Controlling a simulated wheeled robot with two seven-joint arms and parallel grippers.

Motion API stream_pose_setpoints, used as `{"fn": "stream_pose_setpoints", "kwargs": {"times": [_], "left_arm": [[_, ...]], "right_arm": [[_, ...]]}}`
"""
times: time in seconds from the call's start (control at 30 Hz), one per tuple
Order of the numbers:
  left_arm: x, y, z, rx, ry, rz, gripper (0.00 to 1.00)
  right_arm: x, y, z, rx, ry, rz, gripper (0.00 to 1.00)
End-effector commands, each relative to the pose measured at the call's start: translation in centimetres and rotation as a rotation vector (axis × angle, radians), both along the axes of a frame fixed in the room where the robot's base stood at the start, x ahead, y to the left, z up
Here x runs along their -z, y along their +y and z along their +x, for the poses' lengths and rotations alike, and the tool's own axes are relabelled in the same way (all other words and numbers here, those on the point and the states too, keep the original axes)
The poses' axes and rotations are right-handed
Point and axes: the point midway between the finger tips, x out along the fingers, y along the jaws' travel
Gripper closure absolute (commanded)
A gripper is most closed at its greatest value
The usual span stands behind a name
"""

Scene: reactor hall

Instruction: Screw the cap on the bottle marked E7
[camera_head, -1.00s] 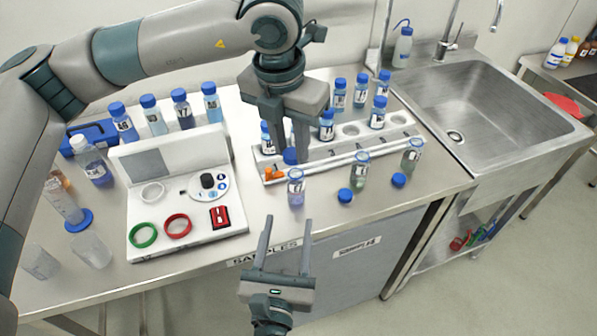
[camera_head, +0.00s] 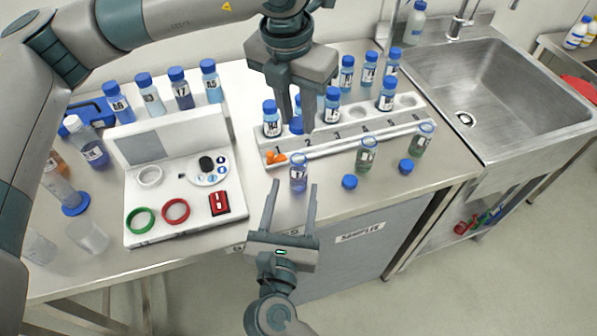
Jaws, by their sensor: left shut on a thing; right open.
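An open bottle (camera_head: 299,173) stands uncapped near the table's front edge; its label seems to end in 7 but is too small to read surely. My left gripper (camera_head: 297,127) is shut on a blue cap (camera_head: 296,126), above and behind this bottle and apart from it. My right gripper (camera_head: 293,185) is open and empty, its fingertips close to the bottle's lower part, one to each side in the picture. Two more open bottles, one in the middle (camera_head: 366,154) and one at the right (camera_head: 421,139), stand before the rack, with loose blue caps (camera_head: 349,182) (camera_head: 406,166) near them.
A numbered rack (camera_head: 325,147) holding capped bottles is behind the open bottles. An orange piece (camera_head: 276,158) lies at its left end. A white device (camera_head: 185,225) stands left, with capped bottles behind it. The sink (camera_head: 490,95) is at right.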

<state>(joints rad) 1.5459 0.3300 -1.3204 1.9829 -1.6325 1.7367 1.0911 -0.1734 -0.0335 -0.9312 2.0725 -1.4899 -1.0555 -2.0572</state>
Motion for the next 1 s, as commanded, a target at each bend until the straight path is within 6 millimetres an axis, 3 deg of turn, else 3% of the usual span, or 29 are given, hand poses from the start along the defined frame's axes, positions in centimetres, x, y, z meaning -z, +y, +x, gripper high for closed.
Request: {"fn": "stream_pose_setpoints", "kwargs": {"times": [0.6,1.0], "left_arm": [[0.0,0.0,0.0,0.0,0.0,0.0,0.94],[0.0,0.0,0.0,0.0,0.0,0.0,0.94]], "right_arm": [[0.0,-1.4,8.8,0.001,-0.002,-0.002,0.48],[0.0,-1.6,10.5,0.0,0.001,-0.001,0.48]]}}
